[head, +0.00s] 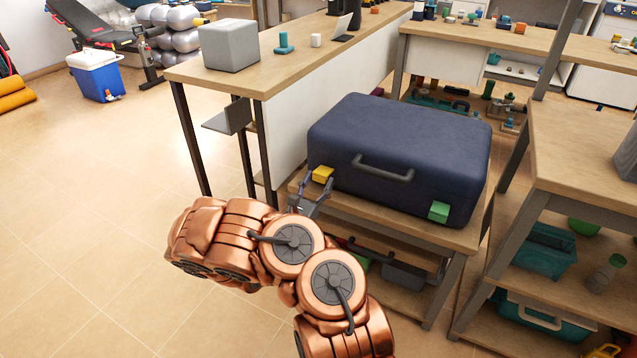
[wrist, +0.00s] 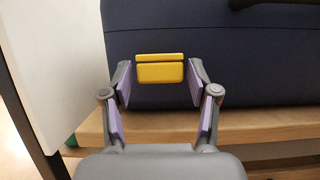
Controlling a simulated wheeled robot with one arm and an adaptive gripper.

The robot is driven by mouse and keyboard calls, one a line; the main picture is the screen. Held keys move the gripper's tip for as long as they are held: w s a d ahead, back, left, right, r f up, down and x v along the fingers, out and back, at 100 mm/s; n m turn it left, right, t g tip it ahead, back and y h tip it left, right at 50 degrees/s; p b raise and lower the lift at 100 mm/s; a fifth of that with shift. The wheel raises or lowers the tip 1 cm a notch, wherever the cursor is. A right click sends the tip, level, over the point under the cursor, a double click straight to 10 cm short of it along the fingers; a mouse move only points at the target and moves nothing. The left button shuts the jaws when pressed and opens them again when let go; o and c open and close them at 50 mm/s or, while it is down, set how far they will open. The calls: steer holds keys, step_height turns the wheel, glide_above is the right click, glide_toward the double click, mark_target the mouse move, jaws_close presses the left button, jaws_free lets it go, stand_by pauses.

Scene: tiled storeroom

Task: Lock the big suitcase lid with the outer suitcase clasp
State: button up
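The big dark blue suitcase (head: 395,150) lies flat on a wooden shelf table, its lid looking down. Its front has a dark carry handle (head: 383,168), a yellow clasp (head: 322,174) near the left end and a green clasp (head: 439,211) near the right end. In the wrist view the yellow clasp (wrist: 160,72) shows a thin upper strip and a larger lower plate; I cannot tell whether it is locked. My gripper (wrist: 160,84) is open and empty, facing this clasp, with one fingertip to each side of it. It also shows in the head view (head: 316,196).
The wooden table's front edge (wrist: 250,125) runs just below the suitcase. A taller bench (head: 195,72) with a white panel stands close on the left. Another wooden table (head: 570,140) stands on the right.

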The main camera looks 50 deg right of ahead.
steer(key=c, duration=0.8)
